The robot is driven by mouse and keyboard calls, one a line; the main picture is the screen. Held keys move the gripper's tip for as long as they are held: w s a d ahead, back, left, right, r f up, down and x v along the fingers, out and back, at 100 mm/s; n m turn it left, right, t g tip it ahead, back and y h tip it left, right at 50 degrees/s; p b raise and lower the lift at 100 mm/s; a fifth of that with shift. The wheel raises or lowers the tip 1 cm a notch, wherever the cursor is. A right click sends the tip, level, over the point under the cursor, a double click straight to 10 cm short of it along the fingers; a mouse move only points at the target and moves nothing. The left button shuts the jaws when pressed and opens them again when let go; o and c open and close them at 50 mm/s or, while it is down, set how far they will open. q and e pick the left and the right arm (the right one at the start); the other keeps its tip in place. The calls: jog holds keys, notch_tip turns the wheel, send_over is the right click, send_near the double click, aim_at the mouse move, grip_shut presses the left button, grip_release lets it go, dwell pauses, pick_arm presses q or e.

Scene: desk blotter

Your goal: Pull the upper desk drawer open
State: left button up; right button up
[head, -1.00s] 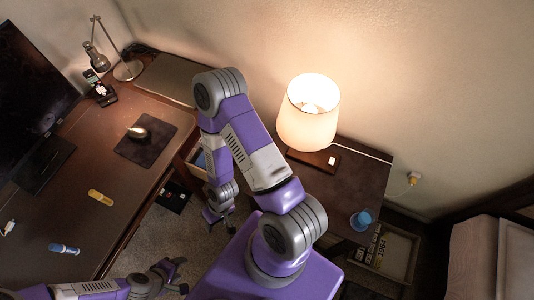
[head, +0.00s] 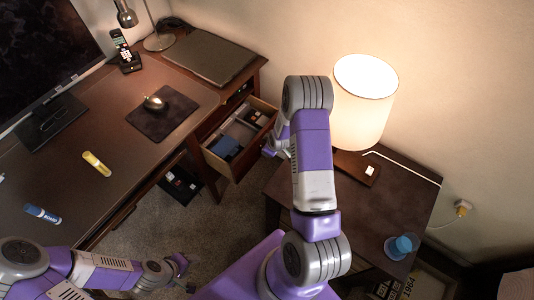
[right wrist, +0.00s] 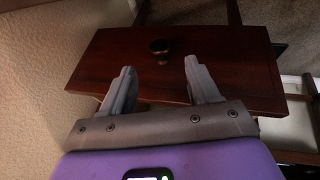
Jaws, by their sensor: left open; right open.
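The upper desk drawer (head: 233,179) stands open from the right end of the desk in the head view, with a blue item and dark items inside. Its reddish-brown front (right wrist: 220,65) fills much of the right wrist view, with a small dark round knob (right wrist: 160,46). My right gripper (right wrist: 160,78) is open and empty. The knob shows beyond the gap between its fingertips, apart from both. In the head view the right gripper (head: 269,149) is just off the drawer front, partly hidden by its arm. My left gripper (head: 184,268) is open, low over the floor.
A side table (head: 400,205) with a lit lamp (head: 364,95) and a blue cup (head: 401,246) stands right of the drawer. The desk (head: 75,180) holds a monitor, mouse pad, phone and markers. Carpet (head: 225,225) is free between desk and my base.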

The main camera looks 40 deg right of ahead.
jog(key=b+x, duration=0.2)
jog(key=x, duration=0.5)
jog(key=shift+f, duration=0.15)
grip_shut()
